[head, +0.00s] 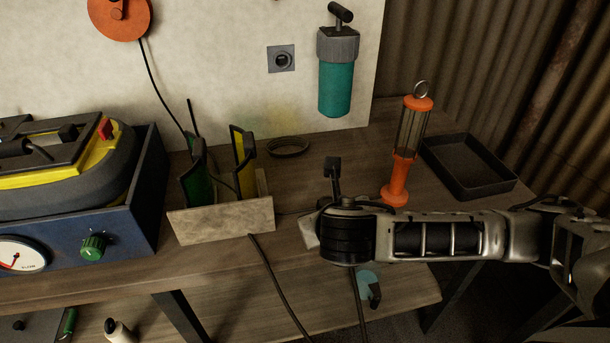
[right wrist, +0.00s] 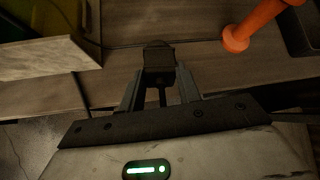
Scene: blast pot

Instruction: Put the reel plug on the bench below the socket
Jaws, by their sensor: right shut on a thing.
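The reel plug (right wrist: 158,57) is a small dark block held between the fingertips of my right gripper (right wrist: 159,82). In the head view my right gripper (head: 334,186) is over the bench (head: 300,175), right of the pale rack, with its fingers mostly hidden by the wrist. The orange reel (head: 120,14) hangs on the wall at the upper left, and its black cable runs down behind the rack. The socket (head: 281,59) is a grey square plate on the wall, above and left of the gripper. I cannot tell whether the plug touches the bench. My left gripper is not in view.
The pale rack (head: 222,220) with green and yellow pieces stands left of the gripper. A dark ring (head: 288,147) lies below the socket. An orange lamp (head: 398,180) and black tray (head: 468,165) are right. A teal canister (head: 336,85) hangs on the wall.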

